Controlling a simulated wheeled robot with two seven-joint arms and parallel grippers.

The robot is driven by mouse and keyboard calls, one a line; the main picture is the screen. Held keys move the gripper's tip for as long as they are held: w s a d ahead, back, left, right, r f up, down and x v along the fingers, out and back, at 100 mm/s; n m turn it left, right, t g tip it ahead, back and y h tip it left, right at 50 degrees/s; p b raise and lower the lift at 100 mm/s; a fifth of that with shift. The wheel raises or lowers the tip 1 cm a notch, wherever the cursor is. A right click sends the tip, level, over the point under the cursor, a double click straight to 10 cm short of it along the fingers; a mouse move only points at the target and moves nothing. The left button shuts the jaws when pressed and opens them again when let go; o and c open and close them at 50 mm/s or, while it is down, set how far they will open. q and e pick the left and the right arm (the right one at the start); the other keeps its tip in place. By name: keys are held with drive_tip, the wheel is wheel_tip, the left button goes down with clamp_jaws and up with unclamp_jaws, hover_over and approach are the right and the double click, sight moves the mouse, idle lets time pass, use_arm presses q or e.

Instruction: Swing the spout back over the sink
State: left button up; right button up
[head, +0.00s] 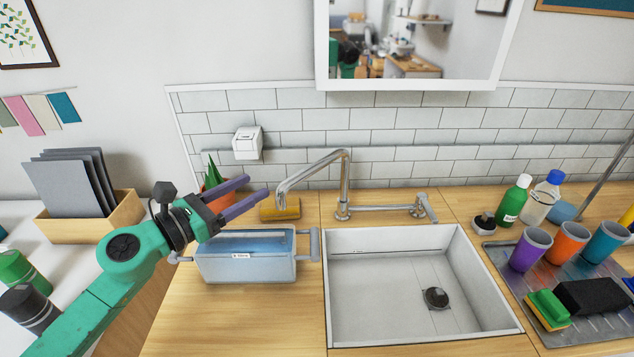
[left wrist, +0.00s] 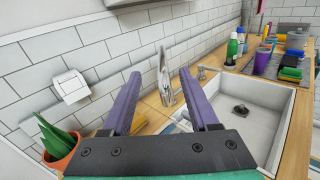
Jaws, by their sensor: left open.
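The chrome spout (head: 315,168) rises from the tap body behind the sink and bends to the left, its tip over the counter left of the basin. The white sink (head: 395,285) has a black drain plug in it. The spout also shows in the left wrist view (left wrist: 164,80), straight ahead between the fingers. My left gripper (head: 252,193) is open and empty, just left of the spout's tip and apart from it. It also shows in the left wrist view (left wrist: 157,85). My right gripper is not in view.
A blue-grey lidded box (head: 245,262) with side handles stands left of the sink, below my gripper. A potted plant (head: 214,187) and a yellow item (head: 281,210) are behind it. Cups (head: 531,250), bottles and a sponge stand at right.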

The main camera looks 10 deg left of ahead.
use_arm(q)
wheel_tip(320, 180, down, 4)
drive_tip(key=s+a+b, duration=0.1)
drive_tip(key=s+b, duration=0.2)
drive_tip(key=b, duration=0.1)
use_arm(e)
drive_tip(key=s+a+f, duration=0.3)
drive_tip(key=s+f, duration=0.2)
use_arm(q)
drive_tip(key=p, duration=0.3)
approach(295, 180)
drive_tip(key=shift+w+a+f, duration=0.15)
drive_tip(key=shift+w+a, duration=0.1)
drive_tip(key=shift+w, duration=0.55)
drive_tip(key=p+x, duration=0.1)
drive_tip(key=x, duration=0.2)
drive_tip(key=p+x, duration=0.1)
drive_tip(key=x, duration=0.2)
drive_tip(key=p+x, duration=0.1)
drive_tip(key=x, duration=0.3)
drive_tip(key=shift+d+f+p, duration=0.15)
drive_tip(key=shift+f+p, duration=0.15)
drive_tip(key=shift+p, duration=0.05)
drive_tip(key=shift+s, duration=0.1)
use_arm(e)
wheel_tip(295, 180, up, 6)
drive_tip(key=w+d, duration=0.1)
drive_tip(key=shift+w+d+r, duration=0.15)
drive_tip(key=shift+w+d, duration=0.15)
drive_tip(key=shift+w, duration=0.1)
